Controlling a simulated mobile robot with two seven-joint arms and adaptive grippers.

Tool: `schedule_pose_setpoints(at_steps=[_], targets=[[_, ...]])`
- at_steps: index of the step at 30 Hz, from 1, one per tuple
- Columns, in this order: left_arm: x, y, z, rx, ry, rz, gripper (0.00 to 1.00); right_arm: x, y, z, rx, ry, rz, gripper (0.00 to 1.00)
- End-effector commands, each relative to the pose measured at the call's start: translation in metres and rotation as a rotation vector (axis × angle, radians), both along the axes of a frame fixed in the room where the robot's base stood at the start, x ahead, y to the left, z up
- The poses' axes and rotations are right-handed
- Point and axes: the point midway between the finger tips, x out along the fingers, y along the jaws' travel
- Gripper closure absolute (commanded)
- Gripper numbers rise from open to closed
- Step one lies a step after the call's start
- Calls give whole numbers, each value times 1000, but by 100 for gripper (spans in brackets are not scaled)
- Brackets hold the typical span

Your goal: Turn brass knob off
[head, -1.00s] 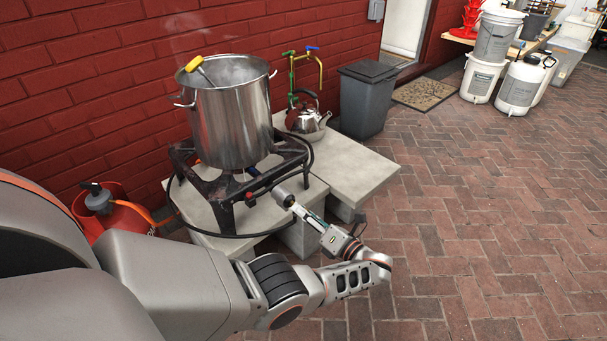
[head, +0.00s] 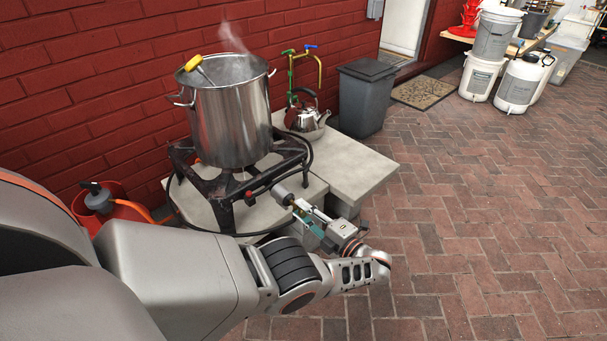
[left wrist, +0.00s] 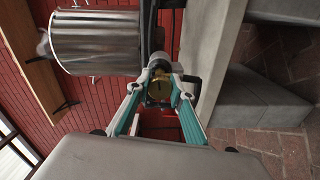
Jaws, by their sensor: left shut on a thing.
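The brass knob (left wrist: 160,91) shows in the left wrist view between the fingertips of my left gripper (left wrist: 162,84). The gripper is shut on it, with a fingertip on each side. In the head view my left gripper (head: 296,203) reaches up to the front right of the black burner stand (head: 221,184); the knob is hidden there. A steel pot (head: 228,125) stands on the burner with a thin wisp of steam above it. No flame shows clearly under the pot. My right gripper is not in view.
A yellow-handled tool (head: 195,64) rests on the pot rim. A kettle (head: 306,118) stands on the concrete slab (head: 350,165). A grey bin (head: 364,98) stands behind. A black hose loops around the burner. A red bucket (head: 97,208) is at left.

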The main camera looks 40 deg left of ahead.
Motion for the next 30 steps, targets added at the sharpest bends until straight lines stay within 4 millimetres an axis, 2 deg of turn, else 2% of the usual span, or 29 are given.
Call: schedule_pose_setpoints(at_steps=[9,24,25,26,27,30], targets=[[0,-1,-1,7,105,-1,100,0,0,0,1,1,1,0],[0,-1,-1,8,121,-1,100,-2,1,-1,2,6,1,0],[0,-1,-1,8,121,-1,73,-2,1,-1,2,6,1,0],[0,-1,-1,8,121,-1,65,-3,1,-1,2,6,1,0],[0,-1,-1,8,121,-1,61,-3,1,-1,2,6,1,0],[0,-1,-1,8,121,-1,61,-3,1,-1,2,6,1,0]])
